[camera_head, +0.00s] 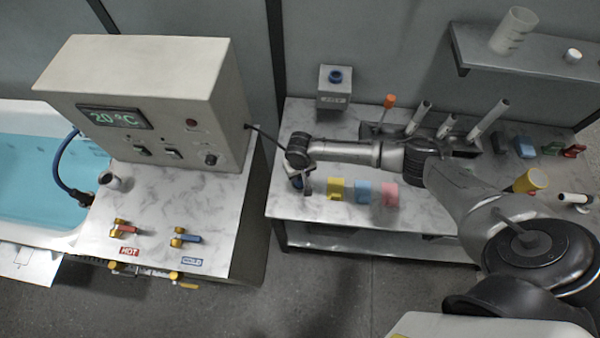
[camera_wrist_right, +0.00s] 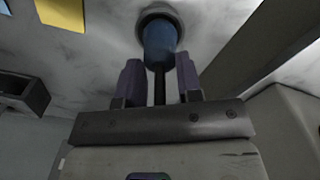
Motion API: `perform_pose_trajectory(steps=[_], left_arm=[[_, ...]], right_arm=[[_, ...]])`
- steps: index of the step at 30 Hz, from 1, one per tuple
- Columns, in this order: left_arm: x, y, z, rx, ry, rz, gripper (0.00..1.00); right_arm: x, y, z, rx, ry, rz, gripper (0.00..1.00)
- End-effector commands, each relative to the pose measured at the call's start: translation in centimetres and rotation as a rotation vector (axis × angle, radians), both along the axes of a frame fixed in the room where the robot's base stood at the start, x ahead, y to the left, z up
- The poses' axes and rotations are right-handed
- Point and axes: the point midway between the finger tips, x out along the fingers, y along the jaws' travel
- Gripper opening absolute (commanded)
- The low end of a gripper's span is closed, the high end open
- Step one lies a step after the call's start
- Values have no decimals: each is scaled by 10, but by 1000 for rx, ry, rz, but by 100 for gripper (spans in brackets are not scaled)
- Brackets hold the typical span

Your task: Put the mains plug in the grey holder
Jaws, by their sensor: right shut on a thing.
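My right gripper (camera_head: 304,184) is low over the left end of the marble bench, seen partly from behind its own wrist. In the right wrist view its two purple fingers (camera_wrist_right: 160,84) are closed on the dark stem of a blue plug (camera_wrist_right: 159,43). The plug's blue end points away from the wrist towards the bench. A grey round rim (camera_wrist_right: 145,19) surrounds the blue end, perhaps the grey holder; I cannot tell whether the plug is inside it or above it. The left gripper is out of view.
A grey box with a blue round socket (camera_head: 335,88) stands at the bench's back. The control cabinet (camera_head: 147,95), with a black cable, is left. A rack (camera_head: 421,143) stands behind my arm.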

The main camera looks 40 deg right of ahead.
Motion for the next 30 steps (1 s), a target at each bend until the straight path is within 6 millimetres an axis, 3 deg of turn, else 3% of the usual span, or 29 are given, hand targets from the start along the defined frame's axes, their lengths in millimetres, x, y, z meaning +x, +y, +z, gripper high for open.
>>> perform_pose_trajectory(steps=[14, 15, 22, 30], left_arm=[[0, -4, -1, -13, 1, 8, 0], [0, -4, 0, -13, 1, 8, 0], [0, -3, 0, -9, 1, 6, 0], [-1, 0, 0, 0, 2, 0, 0]], right_arm=[[0, 0, -7, 0, -1, -1, 0], [0, 0, -6, 0, -1, -1, 37], [0, 0, -6, 0, -1, 0, 58], [0, 0, -4, 0, -1, 0, 58]])
